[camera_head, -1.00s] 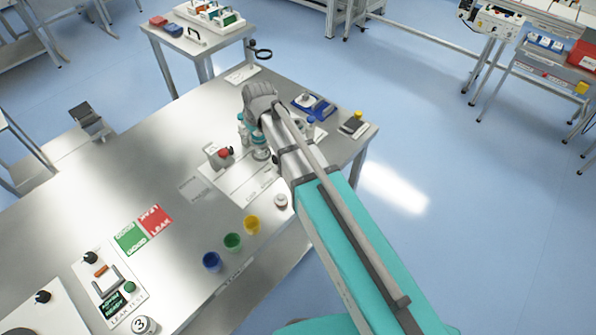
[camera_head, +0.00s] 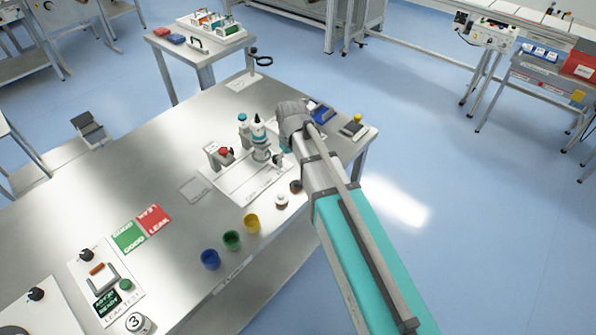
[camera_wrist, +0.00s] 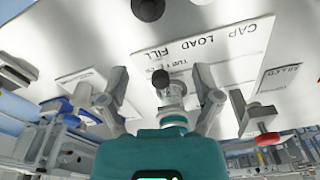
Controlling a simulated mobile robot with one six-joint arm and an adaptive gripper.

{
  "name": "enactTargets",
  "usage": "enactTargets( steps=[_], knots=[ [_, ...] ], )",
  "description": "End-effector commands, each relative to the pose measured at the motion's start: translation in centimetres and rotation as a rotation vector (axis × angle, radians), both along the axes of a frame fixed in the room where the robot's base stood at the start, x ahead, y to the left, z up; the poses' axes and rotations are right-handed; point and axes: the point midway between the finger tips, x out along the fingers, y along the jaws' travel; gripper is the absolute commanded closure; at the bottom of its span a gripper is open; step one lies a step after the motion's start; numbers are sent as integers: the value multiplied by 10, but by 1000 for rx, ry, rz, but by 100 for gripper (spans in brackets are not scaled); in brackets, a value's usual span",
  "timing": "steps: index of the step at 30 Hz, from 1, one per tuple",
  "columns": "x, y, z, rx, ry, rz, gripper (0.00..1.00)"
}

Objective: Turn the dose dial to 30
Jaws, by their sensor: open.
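On the station marked CAP, LOAD, FILL stands a teal and white filling device (camera_head: 260,145) with a dark-tipped bottle shape on top. In the wrist view a dark round knob (camera_wrist: 160,78) on a grey stem lies between the fingers of my gripper (camera_wrist: 161,88). The fingers are spread wide and look clear of it on both sides. I cannot tell for sure whether this knob is the dose dial, and no dial number is readable. In the head view my gripper is mostly hidden by my wrist, close to the right of the filling device.
A grey block with a red knob (camera_head: 226,152) stands left of the filling device; it also shows in the wrist view (camera_wrist: 267,138). Blue (camera_head: 210,259), green (camera_head: 232,240) and yellow (camera_head: 251,224) cups stand in front.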

Motion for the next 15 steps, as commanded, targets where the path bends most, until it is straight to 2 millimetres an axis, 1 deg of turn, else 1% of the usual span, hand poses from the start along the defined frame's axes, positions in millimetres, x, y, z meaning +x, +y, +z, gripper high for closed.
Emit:
enactTargets(
  steps=[1,6,15],
  knots=[
    [-1,-5,-4,-4,6,-9,18],
    [-3,-17,-9,-18,23,-29,18],
    [-4,-23,-10,-25,32,-40,18]
  ],
)
